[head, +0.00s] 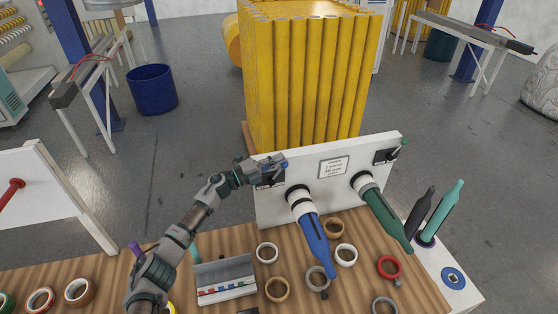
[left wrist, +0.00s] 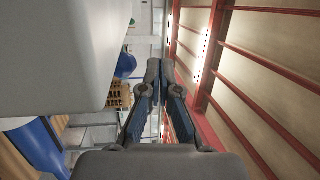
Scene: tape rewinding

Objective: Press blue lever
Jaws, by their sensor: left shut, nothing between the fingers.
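The blue lever (head: 284,164) shows as a small blue tip at the upper left of the white panel (head: 285,213). My left gripper (head: 277,167) is shut and empty, right at this lever. It covers most of the lever and its mount, and I cannot tell whether it touches the tip. In the left wrist view the two fingers (left wrist: 160,75) are together with nothing between them. A blue rounded shape (left wrist: 125,66) lies left of the fingertips there; I cannot tell if it is the lever. My right gripper is not in view.
A blue spindle (head: 313,238) and a green spindle (head: 384,212) stick out from the panel. Several tape rolls, such as a red one (head: 389,267), and a grey tape holder (head: 225,279) lie on the wooden table (head: 437,290). A green-tipped lever (head: 404,143) is at the panel's right.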

